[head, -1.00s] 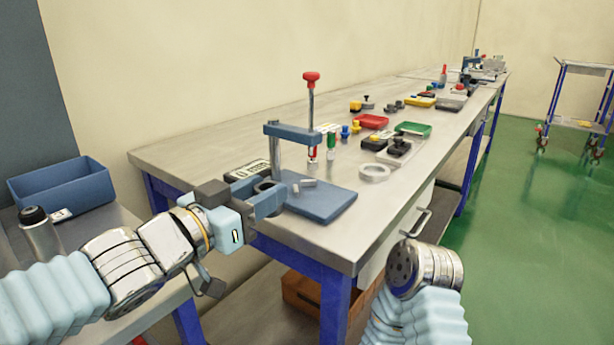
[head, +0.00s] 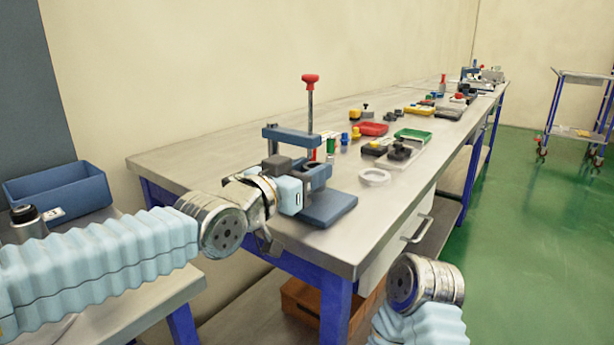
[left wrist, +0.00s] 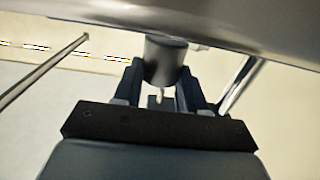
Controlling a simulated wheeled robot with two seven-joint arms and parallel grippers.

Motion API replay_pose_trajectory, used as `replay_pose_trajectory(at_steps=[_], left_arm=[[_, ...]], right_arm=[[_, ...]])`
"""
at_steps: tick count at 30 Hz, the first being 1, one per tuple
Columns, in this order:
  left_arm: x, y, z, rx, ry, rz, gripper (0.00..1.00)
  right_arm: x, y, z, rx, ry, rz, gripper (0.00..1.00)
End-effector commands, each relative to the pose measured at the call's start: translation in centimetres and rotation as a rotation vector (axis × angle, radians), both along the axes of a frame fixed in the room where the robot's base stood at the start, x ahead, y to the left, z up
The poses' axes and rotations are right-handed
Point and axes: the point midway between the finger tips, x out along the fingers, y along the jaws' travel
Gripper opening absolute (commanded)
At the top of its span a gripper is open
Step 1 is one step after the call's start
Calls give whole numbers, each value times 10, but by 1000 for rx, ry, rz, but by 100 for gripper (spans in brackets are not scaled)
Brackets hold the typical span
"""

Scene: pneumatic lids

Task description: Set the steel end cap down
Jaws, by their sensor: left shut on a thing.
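My left gripper (head: 318,172) is at the blue press (head: 290,133), above its blue base plate (head: 328,208). In the left wrist view its two dark fingers are shut on a grey metal cylinder, the steel end cap (left wrist: 165,58). The cap sits between the fingertips, close to a broad grey surface (left wrist: 250,28) along the top of that view. I cannot tell whether they touch. My right gripper is out of view; only part of my right arm shows.
The press has a red-knobbed lever (head: 310,85). A white ring (head: 374,177) lies on the bench to its right. A red tray (head: 371,129), a green tray (head: 413,135) and small parts lie farther back. A blue bin (head: 62,193) stands at left.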

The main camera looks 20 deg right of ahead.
Motion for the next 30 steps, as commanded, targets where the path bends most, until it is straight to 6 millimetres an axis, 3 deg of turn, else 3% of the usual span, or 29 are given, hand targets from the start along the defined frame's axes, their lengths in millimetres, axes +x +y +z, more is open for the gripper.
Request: replay_pose_trajectory(at_steps=[3,15,16,20,21,30], left_arm=[[-1,2,-12,2,1,2,0],[-1,3,-18,0,0,2,0],[-1,3,-18,1,2,2,43],[-1,3,-17,1,2,1,62],[-1,3,-17,1,2,1,67],[-1,3,-15,1,2,1,67]], right_arm=[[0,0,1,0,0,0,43],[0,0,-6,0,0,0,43],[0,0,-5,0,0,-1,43],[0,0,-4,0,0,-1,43],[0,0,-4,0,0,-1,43],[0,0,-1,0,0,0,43]])
